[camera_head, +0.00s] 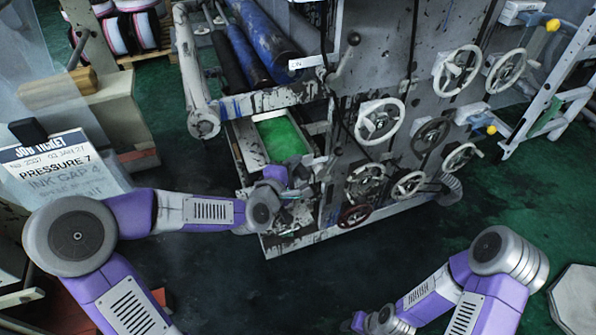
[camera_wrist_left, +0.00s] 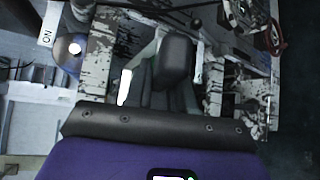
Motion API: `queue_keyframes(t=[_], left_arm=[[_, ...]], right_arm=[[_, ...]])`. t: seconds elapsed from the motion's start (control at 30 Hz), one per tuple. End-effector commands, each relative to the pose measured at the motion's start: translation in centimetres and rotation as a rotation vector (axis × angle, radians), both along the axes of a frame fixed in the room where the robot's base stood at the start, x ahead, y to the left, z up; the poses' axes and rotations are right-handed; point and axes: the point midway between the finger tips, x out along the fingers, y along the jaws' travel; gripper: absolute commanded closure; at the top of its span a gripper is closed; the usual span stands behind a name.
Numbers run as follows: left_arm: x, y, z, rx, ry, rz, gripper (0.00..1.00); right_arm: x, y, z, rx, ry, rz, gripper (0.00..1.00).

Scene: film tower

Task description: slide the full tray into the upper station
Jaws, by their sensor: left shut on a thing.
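The tray (camera_head: 256,130) holds bright green ink and sits in the lower front of the press, below the rollers. Its near end is hidden behind my left gripper (camera_head: 292,176). My left gripper is at that near end, shut on the tray. In the left wrist view, the gripper's dark fingers (camera_wrist_left: 163,75) reach forward between paint-splashed pale metal sides, and the grip itself is hard to make out. The upper station cannot be told apart clearly.
Blue and black rollers (camera_head: 262,40) lie above the tray. Several handwheels (camera_head: 380,120) stick out from the side plate on the right. A job ticket (camera_head: 55,165) stands at the left. A pale ladder-like frame (camera_head: 550,95) is at the far right. Dark floor is clear in front.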

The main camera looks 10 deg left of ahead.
Motion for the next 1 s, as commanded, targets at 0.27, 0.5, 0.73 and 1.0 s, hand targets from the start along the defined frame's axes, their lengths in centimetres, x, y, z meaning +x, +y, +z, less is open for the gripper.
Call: queue_keyframes(t=[0.27, 0.5, 0.73, 1.0], left_arm=[[2.2, 1.4, -1.3, 0.000, -0.002, 0.000, 1.00], [4.1, 2.8, -1.8, 0.001, -0.003, 0.001, 1.00], [6.0, 4.0, -2.0, 0.000, -0.003, 0.000, 1.00], [8.2, 5.5, -2.2, 0.001, -0.002, 0.000, 1.00]], right_arm=[[0.0, 0.0, -1.1, 0.000, 0.000, 0.000, 0.57], [0.0, 0.0, -1.4, 0.000, 0.000, 0.000, 0.57], [0.0, 0.0, -1.5, 0.000, 0.000, 0.000, 0.57], [0.0, 0.0, -1.7, 0.000, 0.000, 0.000, 0.57]])
